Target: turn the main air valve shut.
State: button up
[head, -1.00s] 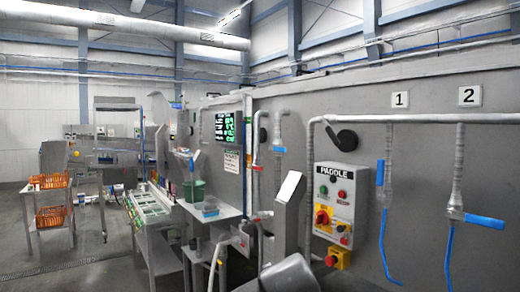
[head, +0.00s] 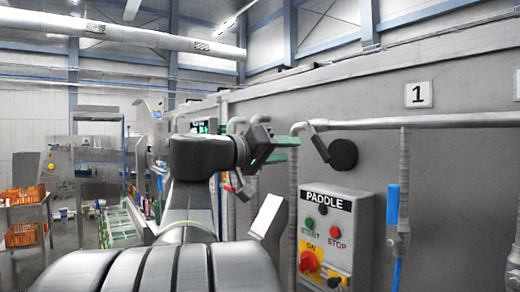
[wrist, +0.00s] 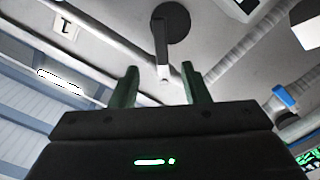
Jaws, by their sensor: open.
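No label naming the main air valve is readable. A black round hub (head: 343,154) with a grey lever (head: 319,142) sits on the grey wall, left of sign 1; the lever slants up to the left in the head view. My gripper (head: 286,150) is open and empty, just left of this lever and apart from it. In the wrist view, the hub (wrist: 171,22) is beyond my fingers, and the lever (wrist: 163,62) points toward the gap between the green fingertips (wrist: 158,72). Contact cannot be told. A blue-handled valve (head: 393,205) hangs below the pipe under sign 1.
A PADDLE panel (head: 327,238) with buttons and a red knob projects from the wall below the hub. A grey pipe (head: 450,120) runs along the wall at lever height. A slanted grey post (head: 268,215) stands left of the panel. Orange crates (head: 25,235) stand far left.

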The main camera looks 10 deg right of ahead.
aim_at(320, 150)
jog(key=p+x, duration=0.3)
jog(key=x, duration=0.9)
jog(key=shift+w+d+p, duration=0.15)
jog(key=shift+d+p, duration=0.1)
jog(key=shift+p, duration=0.15)
grip_shut()
